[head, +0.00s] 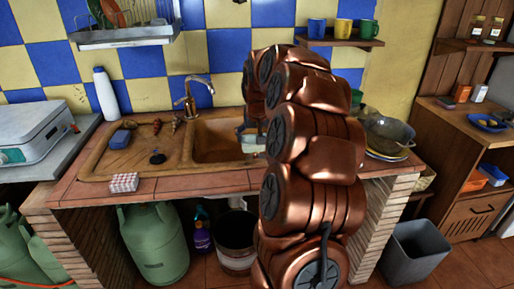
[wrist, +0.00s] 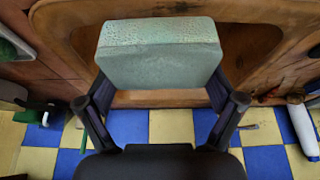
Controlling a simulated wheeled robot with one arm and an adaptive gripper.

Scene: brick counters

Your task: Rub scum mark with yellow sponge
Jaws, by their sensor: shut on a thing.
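My gripper (wrist: 160,95) is shut on a pale grey-green block (wrist: 160,58) with a rough, speckled top face, seen large in the wrist view. It looks like a sponge, though its colour here is not clearly yellow. In the head view my gripper (head: 250,133) and the block are at the right part of the brown sink basin (head: 215,140), partly hidden by my copper-coloured arm. Whether the block touches the basin cannot be told. No scum mark can be made out for certain; the block and arm hide part of the basin.
A blue sponge-like block (head: 121,138), a black object (head: 157,157) and a checkered block (head: 124,182) lie left of the basin. A tap (head: 190,95) stands behind it, a white bottle (head: 106,94) at the back left. A pan (head: 386,132) stands right of my arm.

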